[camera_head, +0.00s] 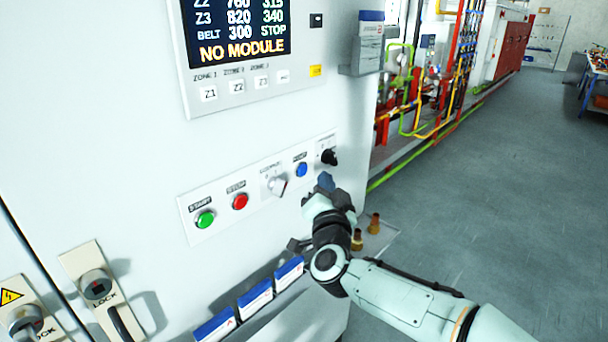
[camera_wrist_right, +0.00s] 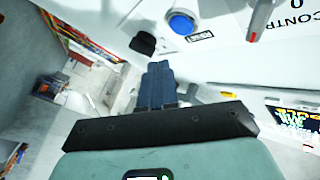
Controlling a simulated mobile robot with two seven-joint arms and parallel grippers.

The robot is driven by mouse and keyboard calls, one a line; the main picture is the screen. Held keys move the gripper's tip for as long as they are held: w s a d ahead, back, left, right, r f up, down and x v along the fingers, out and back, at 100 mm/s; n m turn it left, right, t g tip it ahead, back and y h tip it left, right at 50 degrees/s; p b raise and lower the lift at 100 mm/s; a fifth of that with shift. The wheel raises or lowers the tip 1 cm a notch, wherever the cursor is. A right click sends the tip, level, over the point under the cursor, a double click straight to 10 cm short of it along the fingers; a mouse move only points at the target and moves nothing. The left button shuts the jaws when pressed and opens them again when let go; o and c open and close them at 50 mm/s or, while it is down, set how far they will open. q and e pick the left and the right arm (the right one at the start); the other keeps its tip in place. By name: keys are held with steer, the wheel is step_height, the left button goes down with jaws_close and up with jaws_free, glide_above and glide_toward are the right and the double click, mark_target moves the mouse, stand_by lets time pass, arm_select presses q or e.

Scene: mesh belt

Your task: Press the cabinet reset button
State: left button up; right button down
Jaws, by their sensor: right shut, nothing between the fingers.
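The blue reset button (camera_head: 301,170) sits on the white control strip (camera_head: 215,222) of the cabinet, between a grey selector knob (camera_head: 277,186) and a black knob (camera_head: 329,157). In the right wrist view the blue button (camera_wrist_right: 182,22) shows at the top, beyond the fingertips and slightly to their right. My right gripper (camera_head: 325,182) is shut and empty, just right of and below the button in the head view. In the wrist view its closed fingers (camera_wrist_right: 158,72) stand apart from the button. My left gripper is not in view.
A green button (camera_head: 205,220) and a red button (camera_head: 240,201) are on the same strip. A display (camera_head: 237,35) reads NO MODULE above. Blue-and-white boxes (camera_head: 254,298) line a ledge below. Lock handles (camera_head: 96,285) are at lower left. Open floor (camera_head: 480,180) lies right.

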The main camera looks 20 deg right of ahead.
steer(key=shift+s+d+b, duration=0.2)
steer(key=shift+s+d, duration=0.05)
steer(key=shift+s, duration=0.3)
steer(key=shift+s+d+b, duration=0.15)
steer(key=shift+s+d, duration=0.05)
steer(key=shift+s, duration=0.35)
steer(key=shift+f, duration=0.1)
